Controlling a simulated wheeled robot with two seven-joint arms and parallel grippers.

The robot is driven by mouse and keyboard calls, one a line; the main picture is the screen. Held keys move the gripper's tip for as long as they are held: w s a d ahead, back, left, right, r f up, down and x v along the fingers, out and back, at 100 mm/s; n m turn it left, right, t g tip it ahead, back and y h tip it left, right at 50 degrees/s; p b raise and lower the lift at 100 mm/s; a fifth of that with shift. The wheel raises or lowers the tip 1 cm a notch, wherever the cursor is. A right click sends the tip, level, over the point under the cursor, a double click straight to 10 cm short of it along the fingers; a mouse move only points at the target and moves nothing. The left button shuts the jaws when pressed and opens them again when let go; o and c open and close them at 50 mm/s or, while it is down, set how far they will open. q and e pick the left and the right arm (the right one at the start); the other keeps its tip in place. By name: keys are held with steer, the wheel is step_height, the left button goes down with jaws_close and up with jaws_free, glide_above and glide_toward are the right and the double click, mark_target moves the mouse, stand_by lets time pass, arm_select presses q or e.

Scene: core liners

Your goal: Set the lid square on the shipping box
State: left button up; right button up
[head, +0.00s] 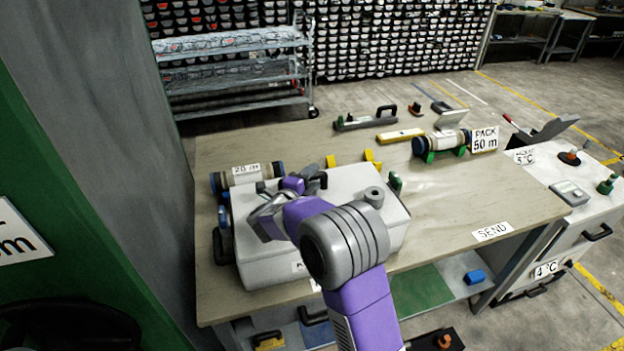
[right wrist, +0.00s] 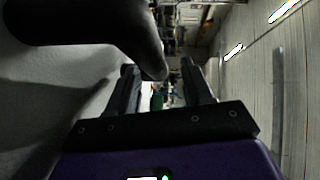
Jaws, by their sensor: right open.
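The pale grey shipping box (head: 270,272) stands near the left front of the workbench. A flat pale top (head: 345,182), which looks like the lid, covers it. A round grey knob (head: 373,195) stands on its right part. My arm hides much of the top, so I cannot tell if the lid sits square. My right gripper (head: 319,179) is low over the top, its fingers nearly level. My left gripper is not in view.
A labelled core tube (head: 247,178) lies behind the box. Another (head: 440,143) rests on green supports beside the PACK 50 m sign (head: 485,139). Yellow blocks (head: 372,158) and a black-handled tool (head: 366,121) lie farther back. The bench (head: 470,195) is clear to the right.

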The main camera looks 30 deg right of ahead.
steer(key=p+v, duration=0.1)
steer(key=v, duration=1.1)
